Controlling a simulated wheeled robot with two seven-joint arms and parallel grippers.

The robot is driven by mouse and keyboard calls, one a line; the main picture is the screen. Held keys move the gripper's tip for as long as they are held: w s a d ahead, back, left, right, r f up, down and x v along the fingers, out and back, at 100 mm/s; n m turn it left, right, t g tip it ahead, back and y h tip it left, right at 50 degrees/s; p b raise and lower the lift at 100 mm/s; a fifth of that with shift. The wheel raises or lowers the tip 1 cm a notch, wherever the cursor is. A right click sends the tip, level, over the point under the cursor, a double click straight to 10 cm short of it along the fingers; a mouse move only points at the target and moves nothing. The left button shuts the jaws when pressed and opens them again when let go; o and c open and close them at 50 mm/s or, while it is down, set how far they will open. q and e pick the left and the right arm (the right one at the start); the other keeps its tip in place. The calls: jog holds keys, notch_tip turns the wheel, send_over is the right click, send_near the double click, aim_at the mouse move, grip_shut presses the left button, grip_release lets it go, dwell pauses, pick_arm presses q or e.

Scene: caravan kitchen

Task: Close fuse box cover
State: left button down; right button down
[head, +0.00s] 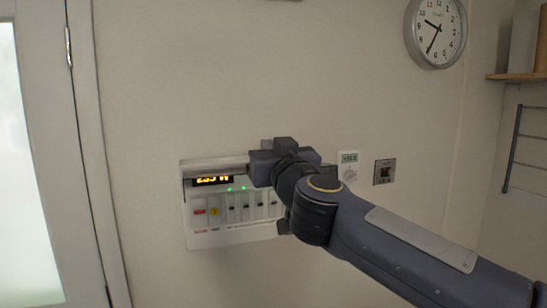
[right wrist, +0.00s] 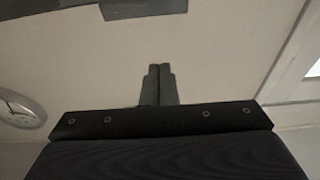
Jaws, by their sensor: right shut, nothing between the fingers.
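The white fuse box (head: 206,238) is on the wall left of the middle in the head view. Its face shows, with a lit yellow display, green lights and a row of switches. Its cover (head: 213,165) shows as a pale grey strip along the top edge and appears raised; the right part is hidden behind my right gripper. My right gripper (head: 256,169) is shut and empty, at the upper right of the box by the cover's edge; I cannot tell whether it touches. Its closed fingers also show in the right wrist view (right wrist: 158,84). My left gripper is out of view.
A small thermostat (head: 348,159) and a dark square wall plate (head: 384,172) are right of the box. A round clock (head: 436,32) hangs at upper right, near a shelf. A door (head: 60,150) stands at left. The wall below the box is clear.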

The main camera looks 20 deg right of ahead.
jog(key=w+f+b, duration=0.1)
jog(key=w, duration=0.1)
jog(key=w+f+b, duration=0.2)
jog(key=shift+f, duration=0.1)
jog(key=shift+s, duration=0.1)
dwell(0.3)
